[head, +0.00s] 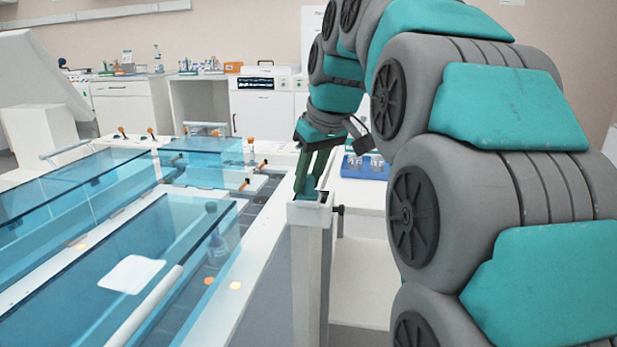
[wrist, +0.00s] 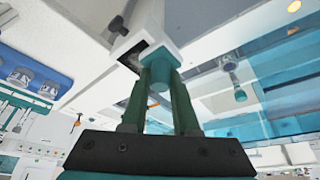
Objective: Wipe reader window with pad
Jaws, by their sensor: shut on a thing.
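My gripper (head: 306,190) points down at the top of a white post (head: 308,250) beside the track. Its two green fingers are shut on a teal pad (wrist: 160,57), which shows between the fingertips in the wrist view (wrist: 165,75). The pad is at the white head of the post (wrist: 133,40), partly over it; whether it touches is unclear. A dark recessed patch (wrist: 129,60) shows in this head beside the pad. It may be the reader window, but the fingers and pad hide part of it.
Blue transparent track covers (head: 90,210) fill the left, with a white card-like sheet (head: 131,274) on one. A blue rack (head: 365,167) with clear vessels stands behind the post to the right. Counters with bottles (head: 157,58) line the back wall.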

